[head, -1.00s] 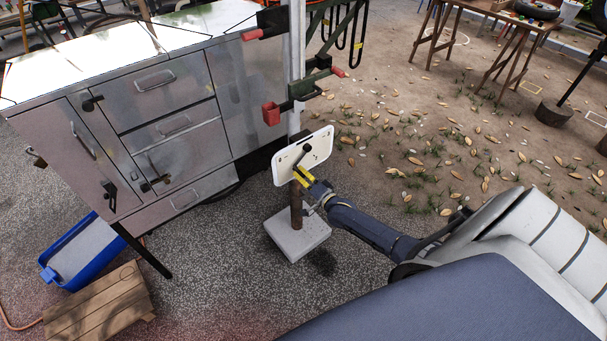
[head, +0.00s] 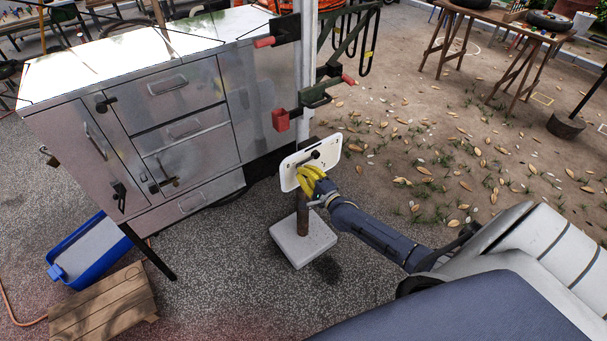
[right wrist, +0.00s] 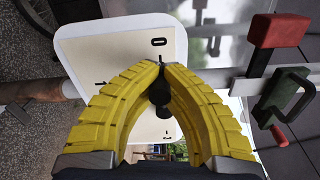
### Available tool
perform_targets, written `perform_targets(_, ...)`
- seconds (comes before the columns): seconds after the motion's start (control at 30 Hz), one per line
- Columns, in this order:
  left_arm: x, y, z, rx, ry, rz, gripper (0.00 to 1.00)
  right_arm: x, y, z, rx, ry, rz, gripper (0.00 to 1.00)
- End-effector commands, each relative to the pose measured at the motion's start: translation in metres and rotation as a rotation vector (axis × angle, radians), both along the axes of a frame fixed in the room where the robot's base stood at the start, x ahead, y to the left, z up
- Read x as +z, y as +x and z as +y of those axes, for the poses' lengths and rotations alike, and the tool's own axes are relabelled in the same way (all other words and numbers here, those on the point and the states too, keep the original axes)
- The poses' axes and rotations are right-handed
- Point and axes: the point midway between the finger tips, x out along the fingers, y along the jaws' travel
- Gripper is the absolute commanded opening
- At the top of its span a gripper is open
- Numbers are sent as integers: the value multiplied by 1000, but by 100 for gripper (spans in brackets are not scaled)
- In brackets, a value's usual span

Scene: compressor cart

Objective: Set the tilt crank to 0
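The tilt crank is a small black lever (head: 315,155) on a white rounded plate (head: 330,150), which stands on a brown post (head: 302,214) with a pale square base. In the right wrist view the plate (right wrist: 80,50) carries a 0 near its top edge and another mark to the left. The black crank (right wrist: 159,95) lies between the yellow fingers, pointing up towards the 0. My right gripper (head: 306,172) is at the plate's front; in the wrist view its fingertips (right wrist: 158,66) come together around the crank's end and partly hide it. My left gripper is out of view.
A blue bin (head: 85,255) and wooden crate (head: 105,300) are on the ground at lower left. Leafy ground at right is open.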

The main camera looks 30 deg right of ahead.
Motion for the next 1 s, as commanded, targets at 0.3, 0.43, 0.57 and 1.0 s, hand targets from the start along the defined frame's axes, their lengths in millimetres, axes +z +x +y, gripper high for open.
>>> perform_targets(0.3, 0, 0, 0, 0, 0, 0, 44, 5, 1, -4, -6, 23, -3, 0)
perform_targets(0.43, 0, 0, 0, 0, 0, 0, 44, 5, 1, -4, -6, 23, -4, 0)
perform_targets(0.57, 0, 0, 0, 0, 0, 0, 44, 5, 1, -5, -6, 23, -5, 4)
perform_targets(1.0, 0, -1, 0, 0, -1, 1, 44, 3, 0, -2, -2, 22, 0, 41)
